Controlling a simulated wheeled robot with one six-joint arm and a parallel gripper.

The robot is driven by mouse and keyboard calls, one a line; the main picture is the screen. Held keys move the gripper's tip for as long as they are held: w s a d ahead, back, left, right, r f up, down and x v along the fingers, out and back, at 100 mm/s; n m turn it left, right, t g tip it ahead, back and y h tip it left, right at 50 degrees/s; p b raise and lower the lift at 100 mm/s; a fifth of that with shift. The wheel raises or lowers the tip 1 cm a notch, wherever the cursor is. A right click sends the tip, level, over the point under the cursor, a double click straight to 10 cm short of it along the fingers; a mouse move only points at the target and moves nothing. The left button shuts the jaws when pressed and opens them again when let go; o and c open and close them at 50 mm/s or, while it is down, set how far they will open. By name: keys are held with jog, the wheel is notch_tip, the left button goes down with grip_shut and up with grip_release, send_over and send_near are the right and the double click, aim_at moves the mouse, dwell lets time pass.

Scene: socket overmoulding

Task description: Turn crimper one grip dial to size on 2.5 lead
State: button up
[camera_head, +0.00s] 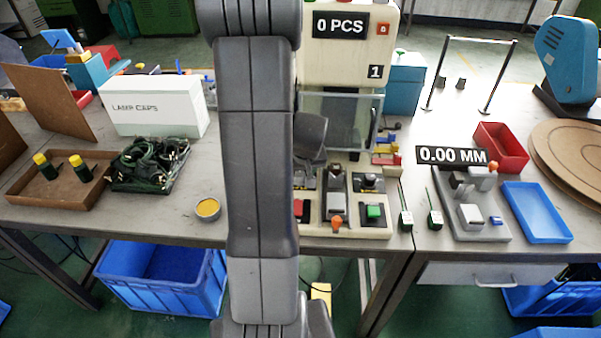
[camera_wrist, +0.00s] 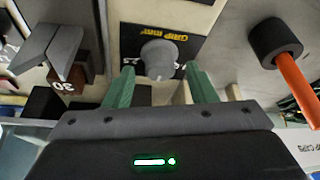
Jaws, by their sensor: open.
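The grip dial (camera_wrist: 160,58) is a round grey knob on a dark plate with yellow "GRIP MM" lettering in the wrist view. My gripper (camera_wrist: 162,80) is open, with its green fingers on either side of the knob and a gap visible on each side. The size marks around the dial are mostly hidden or too small to read. Crimper one (camera_head: 348,62) is the cream machine marked "1" and "0 PCS" in the head view. My arm covers part of it, and my fingertips cannot be made out there.
An orange lever with a black collar (camera_wrist: 275,38) is right of the dial in the wrist view. A grey block (camera_wrist: 55,48) is at left. A gauge marked "0.00 MM" (camera_head: 470,218), a blue tray (camera_head: 537,212) and a red bin (camera_head: 501,148) are at right.

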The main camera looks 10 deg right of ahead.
jog(key=shift+w+f, duration=0.25)
jog(key=shift+f, duration=0.35)
jog(key=shift+c, duration=0.4)
jog(key=c, duration=0.9)
